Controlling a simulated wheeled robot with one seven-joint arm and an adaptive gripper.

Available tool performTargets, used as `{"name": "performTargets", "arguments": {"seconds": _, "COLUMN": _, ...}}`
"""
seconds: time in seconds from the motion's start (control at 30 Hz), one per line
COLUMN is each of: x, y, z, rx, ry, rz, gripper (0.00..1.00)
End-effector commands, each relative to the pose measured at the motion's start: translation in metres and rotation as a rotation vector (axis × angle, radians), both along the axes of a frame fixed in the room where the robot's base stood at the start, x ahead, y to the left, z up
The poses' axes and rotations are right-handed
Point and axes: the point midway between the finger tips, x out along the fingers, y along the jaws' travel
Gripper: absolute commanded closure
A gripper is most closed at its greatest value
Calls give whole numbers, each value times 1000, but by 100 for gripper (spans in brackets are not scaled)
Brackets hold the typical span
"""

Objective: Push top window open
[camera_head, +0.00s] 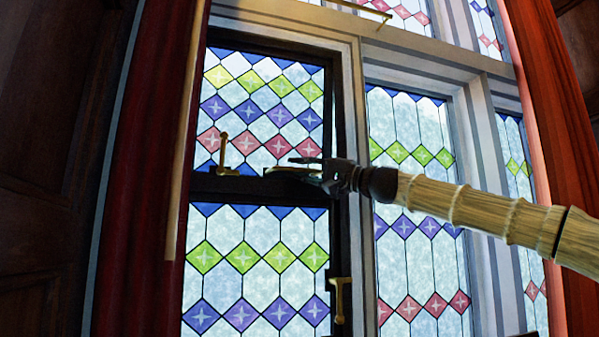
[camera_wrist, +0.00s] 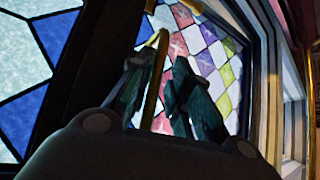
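The top window (camera_head: 262,112) is the upper left sash, with a dark frame and coloured diamond panes; I cannot tell whether it stands slightly ajar. A brass handle (camera_head: 224,156) stands up from its lower rail. A second brass piece (camera_head: 284,171) lies at the lower right of the sash. My gripper (camera_head: 305,168) is at this piece, its fingers apart above and below it. In the wrist view, a brass bar (camera_wrist: 155,80) passes between the fingers of my gripper (camera_wrist: 163,80), nearer the left finger. Firm contact on both sides does not show.
The lower window (camera_head: 256,265) below has a brass handle (camera_head: 340,297) at its right edge. Fixed panes (camera_head: 415,200) stand to the right, behind my arm. Red curtains hang at the left (camera_head: 145,170) and right (camera_head: 556,110). A pale vertical pole (camera_head: 181,180) runs beside the left curtain.

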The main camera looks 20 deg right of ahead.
Motion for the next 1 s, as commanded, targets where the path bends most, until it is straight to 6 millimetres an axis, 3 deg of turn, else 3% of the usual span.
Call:
{"name": "performTargets", "arguments": {"seconds": 0.47, "x": -3, "y": -4, "z": -4, "rx": -3, "ry": 2, "rz": 2, "gripper": 68}}
{"name": "performTargets", "arguments": {"seconds": 1.0, "x": -55, "y": -64, "z": -26, "rx": -2, "ry": 0, "rz": 0, "gripper": 68}}
